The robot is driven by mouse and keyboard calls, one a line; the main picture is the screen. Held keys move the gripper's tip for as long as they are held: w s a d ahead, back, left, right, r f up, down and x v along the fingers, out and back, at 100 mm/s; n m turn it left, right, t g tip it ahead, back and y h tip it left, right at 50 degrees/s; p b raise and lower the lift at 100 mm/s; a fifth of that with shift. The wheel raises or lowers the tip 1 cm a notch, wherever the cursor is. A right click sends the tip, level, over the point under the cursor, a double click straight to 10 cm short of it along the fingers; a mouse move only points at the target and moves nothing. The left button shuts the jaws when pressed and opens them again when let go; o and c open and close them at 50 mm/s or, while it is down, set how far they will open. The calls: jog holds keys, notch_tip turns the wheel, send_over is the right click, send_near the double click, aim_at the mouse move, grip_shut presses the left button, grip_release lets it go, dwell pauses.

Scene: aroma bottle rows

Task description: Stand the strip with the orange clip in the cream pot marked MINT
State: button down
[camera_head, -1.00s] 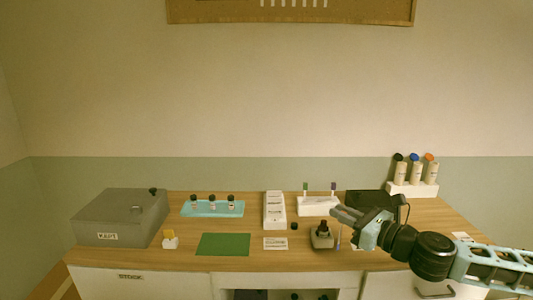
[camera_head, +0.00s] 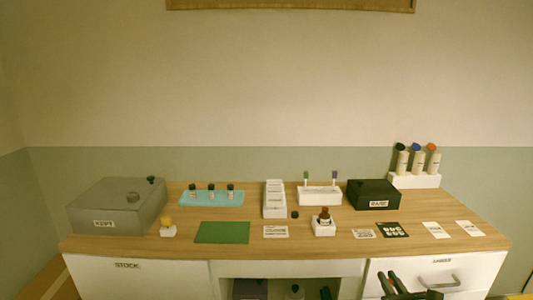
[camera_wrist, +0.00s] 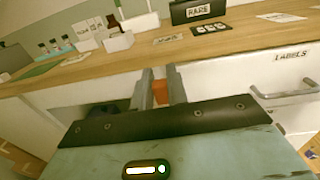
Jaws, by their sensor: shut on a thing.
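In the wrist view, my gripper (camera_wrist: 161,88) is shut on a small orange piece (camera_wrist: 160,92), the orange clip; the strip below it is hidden. In the head view, my gripper (camera_head: 392,282) shows dark at the bottom edge, in front of the counter's drawer. The strip cannot be made out there. A white rack (camera_head: 319,196) on the counter holds a strip with a green clip (camera_head: 306,175) and one with a purple clip (camera_head: 334,176). I cannot make out a cream pot with a readable MINT mark.
A black RARE box (camera_head: 372,195) and a white rack of capped tubes (camera_head: 414,180) stand behind. A green mat (camera_head: 222,232) lies left.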

jog(key=shift+s+d+f+m+h, duration=0.15)
jog(key=shift+s+d+f+h, duration=0.1)
jog(key=shift+s+d, duration=0.2)
jog(key=shift+s+d+f+m+h, duration=0.15)
jog(key=shift+s+d+h, duration=0.1)
jog(key=shift+s+d, duration=0.15)
